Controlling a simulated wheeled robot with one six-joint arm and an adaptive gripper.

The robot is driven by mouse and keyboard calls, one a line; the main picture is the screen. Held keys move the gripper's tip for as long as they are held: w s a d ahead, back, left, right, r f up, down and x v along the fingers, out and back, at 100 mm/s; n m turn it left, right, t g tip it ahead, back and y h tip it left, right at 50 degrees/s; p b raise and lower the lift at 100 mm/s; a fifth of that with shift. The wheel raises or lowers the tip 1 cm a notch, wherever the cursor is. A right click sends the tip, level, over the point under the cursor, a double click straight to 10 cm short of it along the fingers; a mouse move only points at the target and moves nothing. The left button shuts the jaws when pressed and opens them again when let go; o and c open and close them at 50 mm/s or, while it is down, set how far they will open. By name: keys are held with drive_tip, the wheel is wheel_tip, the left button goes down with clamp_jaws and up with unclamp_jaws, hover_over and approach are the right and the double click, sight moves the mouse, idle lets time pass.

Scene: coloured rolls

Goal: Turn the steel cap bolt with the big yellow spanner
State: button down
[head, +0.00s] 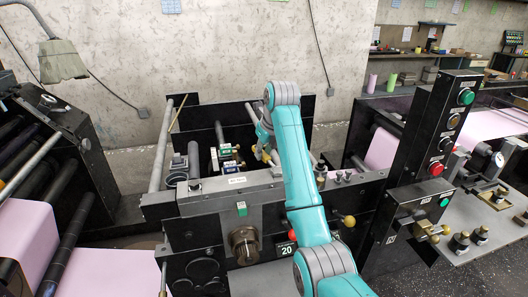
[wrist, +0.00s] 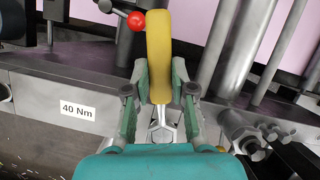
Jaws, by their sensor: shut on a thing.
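The big yellow spanner (wrist: 158,45) is upright in the wrist view, its thick yellow handle between the fingers of my gripper (wrist: 160,92). My gripper is shut on the handle. The spanner's steel end (wrist: 162,128) shows below the fingers, partly hidden by my gripper's teal body. In the head view my arm hides most of my gripper, and a bit of yellow (head: 267,154) shows beside it. I cannot pick out the steel cap bolt for sure, nor tell whether the spanner touches it.
A grey ledge with a "40 Nm" label (wrist: 77,110) lies left of my gripper. A red ball knob (wrist: 136,21) is close to the yellow handle. Steel fittings (wrist: 245,138) stand at the right. A black control column (head: 436,135) rises right of my arm.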

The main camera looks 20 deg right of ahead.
sight(264, 153)
drive_tip(key=shift+r, duration=0.1)
idle(0.6)
drive_tip(key=shift+r, duration=0.65)
drive_tip(key=shift+r, duration=0.1)
drive_tip(key=shift+r, duration=2.4)
